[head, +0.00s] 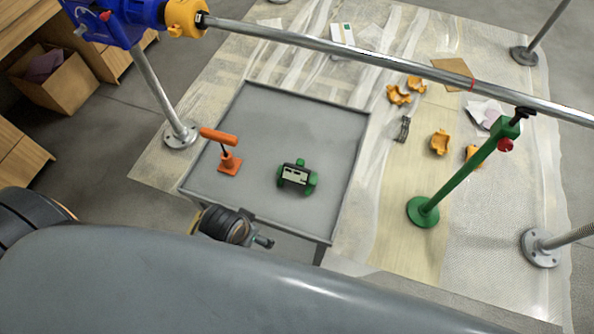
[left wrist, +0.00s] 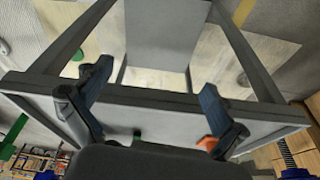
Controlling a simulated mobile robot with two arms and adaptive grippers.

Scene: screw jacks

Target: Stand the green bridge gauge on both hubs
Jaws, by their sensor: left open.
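The green bridge gauge (head: 297,177), with a pale face panel and green ends, lies on the grey table (head: 270,125), right of its middle. My left gripper (head: 263,242) is at the table's near edge, below and left of the gauge and apart from it. In the left wrist view its two fingers (left wrist: 157,78) are spread with nothing between them. I cannot tell which parts are the hubs. My right gripper is not in view.
An orange tool (head: 228,155) with a square base stands on the table, left of the gauge; orange also shows in the left wrist view (left wrist: 207,143). Several yellow parts (head: 440,142) lie on the floor sheet at right. The far table half is clear.

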